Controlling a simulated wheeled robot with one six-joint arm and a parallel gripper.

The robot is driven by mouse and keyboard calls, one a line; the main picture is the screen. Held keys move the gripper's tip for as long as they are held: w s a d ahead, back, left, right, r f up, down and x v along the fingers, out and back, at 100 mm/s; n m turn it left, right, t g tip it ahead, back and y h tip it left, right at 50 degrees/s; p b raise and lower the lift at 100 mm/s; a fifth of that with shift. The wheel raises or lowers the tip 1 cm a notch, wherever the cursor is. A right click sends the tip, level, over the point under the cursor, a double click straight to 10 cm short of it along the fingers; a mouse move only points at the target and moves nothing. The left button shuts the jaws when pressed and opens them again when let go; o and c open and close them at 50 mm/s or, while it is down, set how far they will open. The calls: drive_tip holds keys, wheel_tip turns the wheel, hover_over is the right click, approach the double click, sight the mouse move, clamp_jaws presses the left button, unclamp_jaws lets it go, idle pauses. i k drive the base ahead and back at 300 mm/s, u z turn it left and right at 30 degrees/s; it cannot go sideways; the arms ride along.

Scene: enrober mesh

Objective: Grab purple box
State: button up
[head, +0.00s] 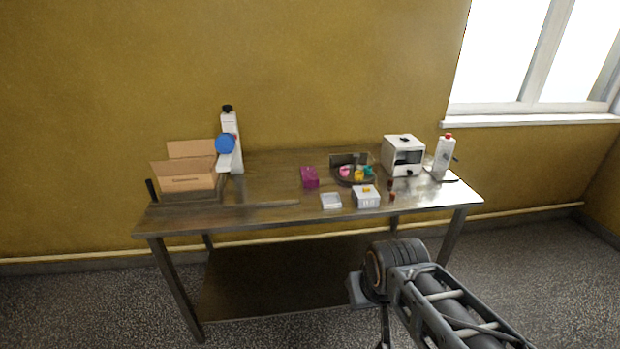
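The purple box (310,177) stands on the metal table (262,185), near the middle of its top. It is small and fully in view, with nothing touching it that I can see. My arm comes in from the lower right, in front of the table and well apart from the purple box. My gripper (384,340) points downward at the bottom of the view. It is small and partly cut off by the frame edge, so its opening does not show.
Right of the purple box is a round tray (356,183) with colourful items. A clear dish (330,201) and a white box (366,197) lie in front. A white machine (403,155) stands right.

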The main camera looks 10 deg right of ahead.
sight(309, 176)
drive_tip(key=k, duration=0.6)
drive_tip(key=u, duration=0.65)
drive_tip(key=i, duration=0.65)
drive_tip(key=u, duration=0.45)
drive_tip(key=i, duration=0.85)
drive_tip(key=z, duration=1.1)
drive_tip(key=i, duration=0.55)
drive_tip(key=z, duration=0.6)
